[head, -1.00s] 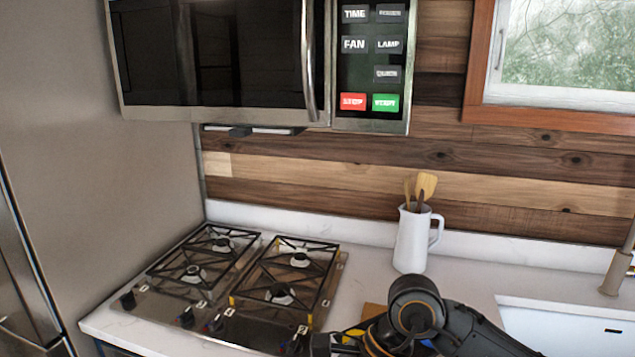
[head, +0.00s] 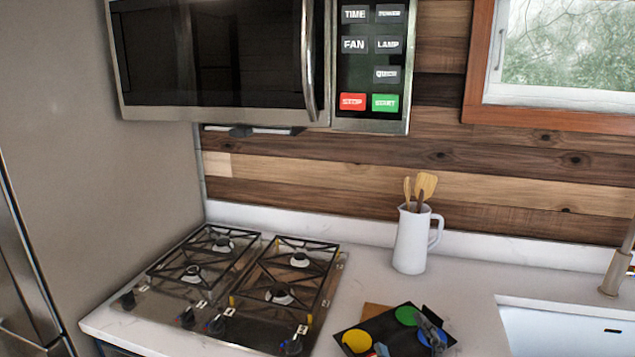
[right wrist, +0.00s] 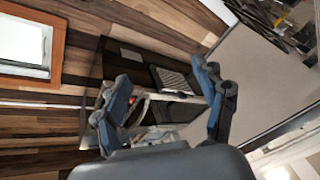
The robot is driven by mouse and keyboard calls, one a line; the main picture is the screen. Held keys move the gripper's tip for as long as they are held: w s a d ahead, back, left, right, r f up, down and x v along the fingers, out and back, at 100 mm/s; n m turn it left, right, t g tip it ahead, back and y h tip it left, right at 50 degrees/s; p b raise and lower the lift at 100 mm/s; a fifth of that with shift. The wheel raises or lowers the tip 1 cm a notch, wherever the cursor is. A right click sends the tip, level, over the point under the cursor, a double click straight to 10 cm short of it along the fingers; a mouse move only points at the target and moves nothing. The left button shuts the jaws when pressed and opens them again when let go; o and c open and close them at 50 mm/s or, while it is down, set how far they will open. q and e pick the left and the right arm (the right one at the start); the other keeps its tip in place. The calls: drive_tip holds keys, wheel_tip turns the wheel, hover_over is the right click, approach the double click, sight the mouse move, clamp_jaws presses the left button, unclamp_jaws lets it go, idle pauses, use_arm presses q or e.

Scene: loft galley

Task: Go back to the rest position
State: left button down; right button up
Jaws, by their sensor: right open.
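My right gripper (head: 431,329) shows only in small part in the head view, as a grey-blue piece over the right side of a dark board at the bottom edge. In the right wrist view the right gripper (right wrist: 165,98) is open, its two blue-grey fingers well apart with nothing between them. Its camera looks at the wood wall and the microwave (right wrist: 175,82), seen tilted.
The dark board (head: 385,325) with coloured round patches lies on the counter. A white jug (head: 411,240) with wooden utensils stands behind it. The gas hob (head: 240,285) is to the left, the sink (head: 560,325) to the right. The microwave (head: 220,55) hangs above.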

drive_tip(key=s+d+f+m+g+h, duration=0.1)
drive_tip(key=s+d+f+m+g, duration=0.3)
drive_tip(key=f, duration=0.4)
drive_tip(key=s+d+f+m+g+h, duration=0.2)
drive_tip(key=s+f+g, duration=0.25)
drive_tip(key=f, duration=0.35)
drive_tip(key=s+f+m+g+y, duration=0.1)
drive_tip(key=s+f+m+g, duration=0.2)
drive_tip(key=s, duration=0.5)
drive_tip(key=s+f+g, duration=0.3)
drive_tip(key=s+f, duration=0.3)
drive_tip(key=s, duration=0.2)
wheel_tip(320, 180, down, 26)
drive_tip(key=s+g, duration=0.1)
drive_tip(key=g, duration=0.1)
drive_tip(key=s+d+f, duration=0.1)
drive_tip(key=s+f, duration=0.7)
drive_tip(key=s+d+f, duration=0.2)
drive_tip(key=s+f, duration=0.6)
drive_tip(key=s, duration=0.1)
drive_tip(key=shift+d+f+g, duration=0.25)
drive_tip(key=shift+f+g, duration=0.1)
drive_tip(key=shift+g, duration=0.1)
